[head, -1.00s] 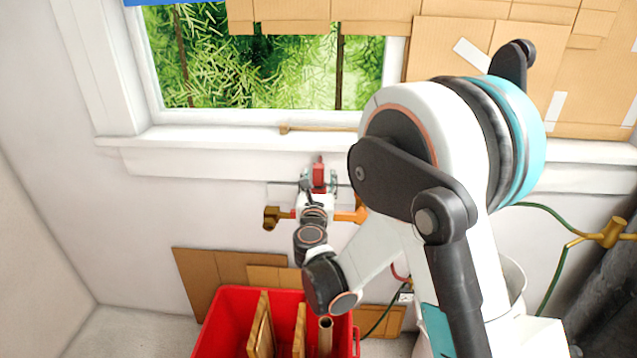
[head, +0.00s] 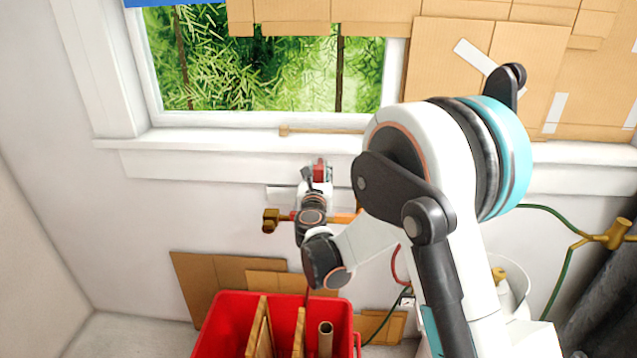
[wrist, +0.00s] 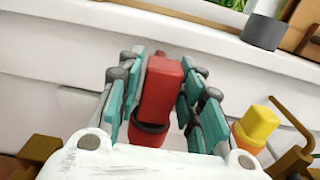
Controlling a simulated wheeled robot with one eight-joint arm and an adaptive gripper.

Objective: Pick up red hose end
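The red hose end (wrist: 165,85) is a blocky red piece with a dark ring at its lower end. It sits between the two teal-padded fingers of my gripper (wrist: 162,92), with a pad close against each side. My gripper looks shut on it. In the head view, the red hose end (head: 319,173) shows at the tip of my gripper (head: 318,180), just below the window sill. Part of a thin red hose (head: 397,265) shows low by the wall, right of my forearm. My arm hides much of the rest.
A brass tap (head: 271,220) and an orange-handled fitting are on the wall beside my wrist. A red bin (head: 225,325) with wooden pieces stands below. A white bucket (head: 518,285) is behind my arm. The window sill (head: 220,143) runs just above my gripper.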

